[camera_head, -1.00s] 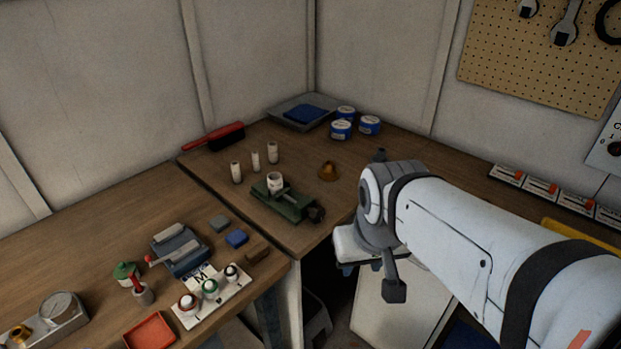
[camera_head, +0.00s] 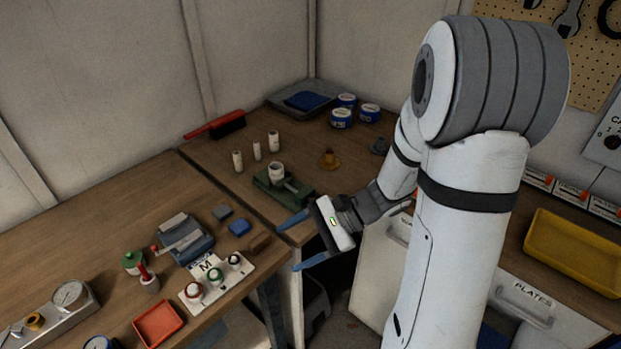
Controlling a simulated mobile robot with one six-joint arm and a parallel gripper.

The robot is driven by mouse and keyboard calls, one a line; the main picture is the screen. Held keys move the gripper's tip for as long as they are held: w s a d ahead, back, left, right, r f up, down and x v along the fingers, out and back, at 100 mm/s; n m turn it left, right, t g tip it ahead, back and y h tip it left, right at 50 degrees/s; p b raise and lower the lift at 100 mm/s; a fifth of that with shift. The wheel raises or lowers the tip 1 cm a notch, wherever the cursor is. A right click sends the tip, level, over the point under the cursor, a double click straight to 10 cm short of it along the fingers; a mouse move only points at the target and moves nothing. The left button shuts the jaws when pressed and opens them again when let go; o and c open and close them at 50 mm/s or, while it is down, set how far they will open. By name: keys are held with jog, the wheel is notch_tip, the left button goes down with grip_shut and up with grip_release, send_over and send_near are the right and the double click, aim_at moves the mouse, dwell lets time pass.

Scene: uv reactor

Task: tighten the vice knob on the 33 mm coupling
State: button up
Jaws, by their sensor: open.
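A green vice (camera_head: 268,189) stands near the front edge of the back corner bench, with a pale cylindrical coupling (camera_head: 276,172) upright in it. The vice's right end, where a dark knob would be, is hard to make out beside my gripper. My gripper (camera_head: 291,243) is open and empty, with two blue fingers pointing left, in front of the bench's front edge. It is apart from the vice, to its lower right in the picture.
Several pale cylinders (camera_head: 257,151) stand behind the vice, and a brass-coloured part (camera_head: 328,159) is to its right. Blue tins (camera_head: 341,118) and a grey tray (camera_head: 300,98) are at the back. A switch plate (camera_head: 216,280) and a red tray (camera_head: 158,325) lie on the left bench.

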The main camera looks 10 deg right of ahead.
jog(key=w+d+f+m+t+h+p, duration=0.1)
jog(key=w+d+f+m+t, duration=0.4)
jog(key=w+d+m+t, duration=0.3)
jog(key=w+d+f+m+t+h+p, duration=0.1)
jog(key=w+d+f+m+t+p, duration=0.1)
jog(key=w+d+f+m+t, duration=0.6)
jog(key=w+a, duration=0.1)
jog(key=a, duration=0.1)
jog(key=w+a+r+m+p, duration=0.1)
jog(key=a, duration=0.1)
jog(key=w+a+r+m+p, duration=0.1)
jog(key=w+a, duration=0.1)
jog(key=a, duration=0.1)
jog(key=shift+w+a+r+g, duration=0.1)
jog(key=shift+r+g, duration=0.05)
jog(key=shift+g, duration=0.25)
jog(key=shift+c, duration=0.3)
jog(key=c, duration=0.9)
jog(key=shift+m+b, duration=0.3)
jog(key=shift+m, duration=0.5)
jog(key=shift+c, duration=0.2)
